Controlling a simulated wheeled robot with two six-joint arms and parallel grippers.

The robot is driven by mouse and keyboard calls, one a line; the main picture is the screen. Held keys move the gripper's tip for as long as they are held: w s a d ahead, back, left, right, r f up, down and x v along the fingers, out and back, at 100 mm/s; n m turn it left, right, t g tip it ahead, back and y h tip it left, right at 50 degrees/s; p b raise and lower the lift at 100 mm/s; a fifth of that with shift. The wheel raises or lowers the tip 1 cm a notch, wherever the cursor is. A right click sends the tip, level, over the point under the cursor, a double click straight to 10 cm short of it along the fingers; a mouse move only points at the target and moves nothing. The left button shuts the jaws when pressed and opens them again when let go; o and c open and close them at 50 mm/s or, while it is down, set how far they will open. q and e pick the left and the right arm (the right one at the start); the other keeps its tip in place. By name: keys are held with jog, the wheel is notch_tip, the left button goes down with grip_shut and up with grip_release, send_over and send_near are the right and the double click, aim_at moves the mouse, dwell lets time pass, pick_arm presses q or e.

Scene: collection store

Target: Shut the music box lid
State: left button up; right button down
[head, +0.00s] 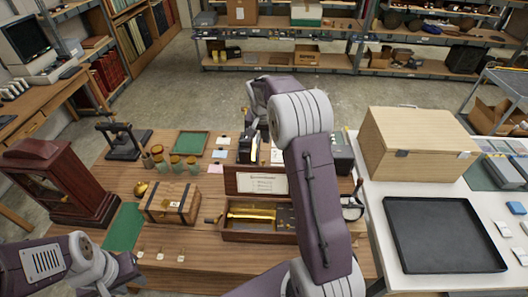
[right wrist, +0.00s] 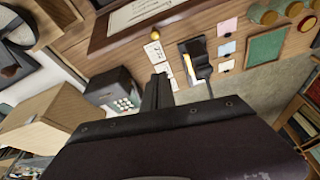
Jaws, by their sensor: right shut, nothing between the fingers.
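The music box (head: 232,236) is a dark wooden box on the table, with a brass cylinder and a dark plate inside. Its lid (head: 235,181) stands open along the far side, with a printed sheet on its inner face. In the right wrist view, a wooden panel with a printed sheet, apparently the lid (right wrist: 100,35), is at the top. My right gripper (right wrist: 157,92) is shut and empty, beyond the lid and apart from it; my right arm hides part of the box and lid in the head view. My left gripper (head: 128,270) is low at the left, its fingers unclear.
A small wooden chest (head: 169,203) stands left of the music box. A black holder with papers (right wrist: 197,62) and a dark keypad box (right wrist: 117,90) are near the right gripper. A plywood box (head: 415,143) and black tray (head: 442,235) occupy the right table.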

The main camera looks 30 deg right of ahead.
notch_tip(320, 180, down, 7)
jog(key=a+p, duration=0.1)
jog(key=p, duration=0.3)
jog(key=shift+s+a+f, duration=0.15)
jog(key=shift+s+f, duration=0.05)
jog(key=shift+s, duration=0.1)
jog(key=shift+f, duration=0.1)
